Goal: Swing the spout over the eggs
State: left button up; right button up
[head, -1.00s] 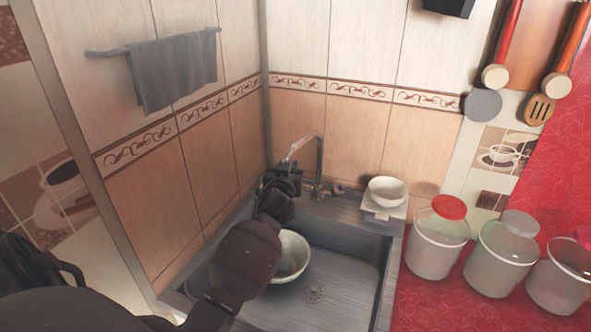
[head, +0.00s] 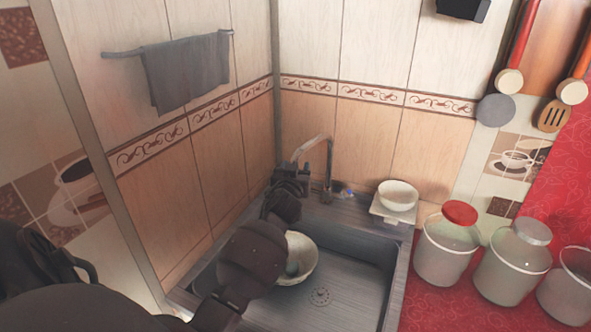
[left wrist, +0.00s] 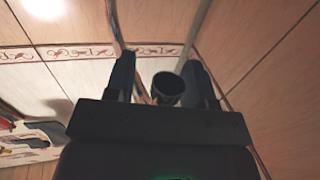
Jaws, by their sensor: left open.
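The metal spout (head: 327,152) rises behind the sink and bends left, its end close above my left gripper (head: 291,172). In the left wrist view the left gripper (left wrist: 160,78) is open, with the dark round spout end (left wrist: 168,88) between its fingers, closer to the right finger. I cannot tell whether they touch. A pale bowl (head: 303,258) stands in the sink, partly hidden by my left arm. A small bluish-green shape in it (head: 291,268) may be an egg; the rest of the contents is hidden. My right gripper is not in view.
The sink (head: 350,285) has free room right of the bowl. A small white bowl (head: 398,195) sits on a white stand at its back right corner. Several lidded jars (head: 447,250) stand on the red counter (head: 430,312). A tiled wall (head: 222,160) is close left of my arm.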

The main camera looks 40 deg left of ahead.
pick_arm(q)
jog(key=shift+s+d+f, duration=0.1)
jog(key=shift+s+d, duration=0.15)
jog(key=shift+s, duration=0.15)
jog(key=v, duration=1)
jog(key=shift+b, duration=0.35)
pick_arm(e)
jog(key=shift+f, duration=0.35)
pick_arm(q)
jog(key=shift+a, duration=0.1)
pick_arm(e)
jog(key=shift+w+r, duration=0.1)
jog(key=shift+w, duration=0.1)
